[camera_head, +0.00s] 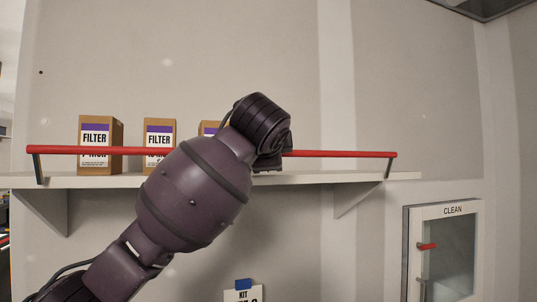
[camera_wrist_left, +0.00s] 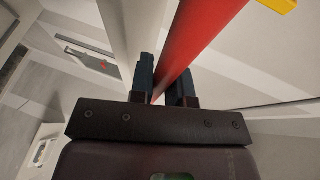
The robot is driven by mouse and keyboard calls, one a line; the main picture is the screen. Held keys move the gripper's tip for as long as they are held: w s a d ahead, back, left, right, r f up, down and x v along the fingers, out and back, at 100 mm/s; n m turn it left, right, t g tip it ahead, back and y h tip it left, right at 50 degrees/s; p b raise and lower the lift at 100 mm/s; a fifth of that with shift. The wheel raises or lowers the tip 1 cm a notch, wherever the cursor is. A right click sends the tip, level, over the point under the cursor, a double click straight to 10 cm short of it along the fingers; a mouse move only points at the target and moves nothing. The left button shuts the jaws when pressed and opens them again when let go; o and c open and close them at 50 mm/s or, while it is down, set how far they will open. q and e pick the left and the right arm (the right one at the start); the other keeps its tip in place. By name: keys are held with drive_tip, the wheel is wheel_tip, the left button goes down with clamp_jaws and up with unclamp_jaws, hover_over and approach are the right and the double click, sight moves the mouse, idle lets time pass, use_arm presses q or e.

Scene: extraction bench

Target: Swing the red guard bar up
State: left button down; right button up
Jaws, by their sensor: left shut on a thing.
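The red guard bar (camera_head: 345,154) runs level along the front of the shelf, a little above its top, with a dark bracket at each end. It passes in front of the filter boxes. My left arm crosses in front of the bar, and the wrist hides part of it and my fingers in the head view. In the left wrist view, my left gripper (camera_wrist_left: 166,78) has one finger on each side of the red bar (camera_wrist_left: 197,45) and is shut on it. My right gripper is not in view.
Filter boxes (camera_head: 116,145) stand on the white shelf (camera_head: 310,180); one (camera_head: 211,128) is partly hidden by my arm. A cabinet labelled CLEAN (camera_head: 450,211) with a red handle (camera_head: 428,246) is at lower right. The wall above the bar is clear.

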use_arm(q)
drive_tip(key=g, duration=0.1)
drive_tip(key=w+n+g, duration=0.1)
drive_tip(key=g, duration=0.1)
drive_tip(key=w+a+r+g, duration=0.1)
drive_tip(key=shift+w+g+h, duration=0.1)
drive_tip(key=shift+g+h, duration=0.2)
drive_tip(key=shift+g, duration=0.1)
drive_tip(key=shift+n, duration=0.3)
drive_tip(key=shift+a+r, duration=0.1)
drive_tip(key=shift+r, duration=0.1)
idle(0.9)
drive_tip(key=c, duration=1.4)
unclamp_jaws()
drive_tip(key=shift+w, duration=0.15)
drive_tip(key=o, duration=0.3)
drive_tip(key=shift+w+f, duration=0.25)
drive_tip(key=shift+f, duration=0.05)
drive_tip(key=shift+s, duration=0.1)
